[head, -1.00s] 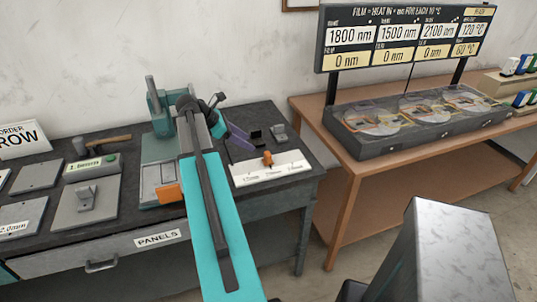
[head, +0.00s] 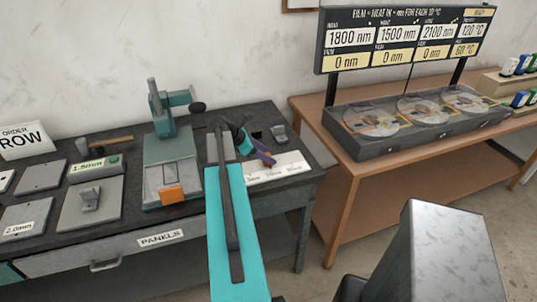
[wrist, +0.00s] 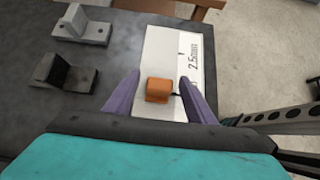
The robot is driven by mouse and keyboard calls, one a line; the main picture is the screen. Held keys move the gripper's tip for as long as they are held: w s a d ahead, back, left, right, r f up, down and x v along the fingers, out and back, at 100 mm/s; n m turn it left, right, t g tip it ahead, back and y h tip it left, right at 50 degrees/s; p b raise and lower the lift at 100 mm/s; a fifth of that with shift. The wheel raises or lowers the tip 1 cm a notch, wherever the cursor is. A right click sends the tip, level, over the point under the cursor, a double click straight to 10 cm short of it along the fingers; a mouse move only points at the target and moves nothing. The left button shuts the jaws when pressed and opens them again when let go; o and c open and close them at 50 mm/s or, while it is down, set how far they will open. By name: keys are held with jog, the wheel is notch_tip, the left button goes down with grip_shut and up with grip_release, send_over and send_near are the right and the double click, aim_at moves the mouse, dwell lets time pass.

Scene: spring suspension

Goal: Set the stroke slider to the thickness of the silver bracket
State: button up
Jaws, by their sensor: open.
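The stroke slider is a white scale strip (head: 285,173) on the dark bench's right end, with an orange knob (wrist: 157,90) seen in the wrist view. "2.5mm" is legible on the strip (wrist: 164,48). My gripper (wrist: 161,78) is open, its purple fingers on either side of the knob, with gaps showing. In the head view the gripper (head: 258,152) hides the knob. A silver bracket (head: 279,132) stands behind the strip and also shows in the wrist view (wrist: 82,28). A darker bracket (wrist: 65,73) stands beside it. Another grey bracket (head: 90,202) sits on a plate at left.
A green press (head: 170,150) with an orange block (head: 173,194) stands left of my arm. Flat panels (head: 40,175) lie further left. A wooden table (head: 350,165) with a film display (head: 405,40) stands at right.

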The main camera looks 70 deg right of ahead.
jog(key=shift+s+d+f, duration=0.2)
jog(key=shift+s+f, duration=0.1)
jog(key=shift+f, duration=0.05)
jog(key=shift+c, duration=0.3)
grip_shut()
jog(key=shift+a, duration=0.1)
